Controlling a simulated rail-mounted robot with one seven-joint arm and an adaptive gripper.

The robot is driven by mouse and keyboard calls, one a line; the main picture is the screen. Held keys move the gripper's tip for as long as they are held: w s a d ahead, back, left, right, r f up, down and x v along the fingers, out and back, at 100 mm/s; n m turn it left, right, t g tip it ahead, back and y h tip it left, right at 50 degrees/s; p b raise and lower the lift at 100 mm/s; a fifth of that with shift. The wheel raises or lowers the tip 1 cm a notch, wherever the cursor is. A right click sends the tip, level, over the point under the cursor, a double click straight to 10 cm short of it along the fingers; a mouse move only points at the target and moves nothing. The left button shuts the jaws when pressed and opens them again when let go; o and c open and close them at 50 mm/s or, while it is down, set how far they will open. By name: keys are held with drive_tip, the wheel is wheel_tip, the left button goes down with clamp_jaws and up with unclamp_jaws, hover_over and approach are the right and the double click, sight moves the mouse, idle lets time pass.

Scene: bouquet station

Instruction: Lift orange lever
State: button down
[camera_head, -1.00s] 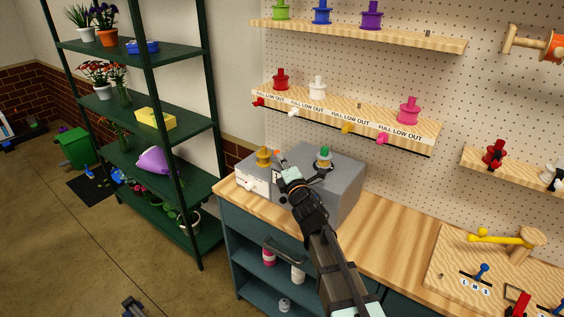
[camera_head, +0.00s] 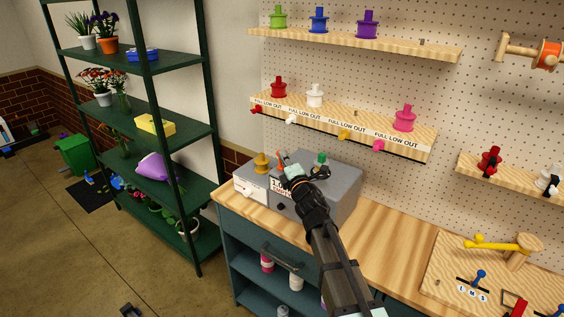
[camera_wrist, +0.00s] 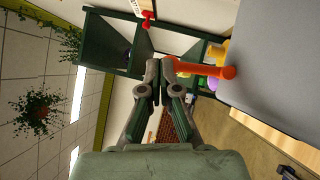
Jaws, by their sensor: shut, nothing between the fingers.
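The orange lever (camera_head: 281,156) shows at the grey box (camera_head: 345,184) on the workbench, just past my gripper. In the wrist view the orange lever (camera_wrist: 205,70) is a bar with a rounded knob, with the grey surface to its right. My gripper (camera_head: 290,170) is over the box's front left part. In the wrist view my gripper (camera_wrist: 158,70) has its fingertips together and empty, with the lever's end close beside them. I cannot tell whether they touch it. My gripper hides the lever's base in the head view.
A yellow spool-like piece (camera_head: 262,162) and a green one (camera_head: 321,160) stand on the boxes, close to my gripper. A pegboard shelf (camera_head: 340,128) with coloured levers is behind. A green rack (camera_head: 180,135) stands left.

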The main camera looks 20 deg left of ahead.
drive_tip(key=shift+w+d+r, duration=0.15)
drive_tip(key=shift+w+d, duration=0.05)
drive_tip(key=shift+w, duration=0.45)
drive_tip(key=shift+w+d+r, duration=0.1)
drive_tip(key=shift+w+d, duration=0.05)
drive_tip(key=shift+w, duration=0.45)
drive_tip(key=shift+s, duration=0.1)
drive_tip(key=s+d+r+p, duration=0.2)
drive_tip(key=s+d+r, duration=0.3)
drive_tip(key=s+d, duration=0.4)
drive_tip(key=shift+r+p, duration=0.3)
drive_tip(key=shift+f, duration=0.1)
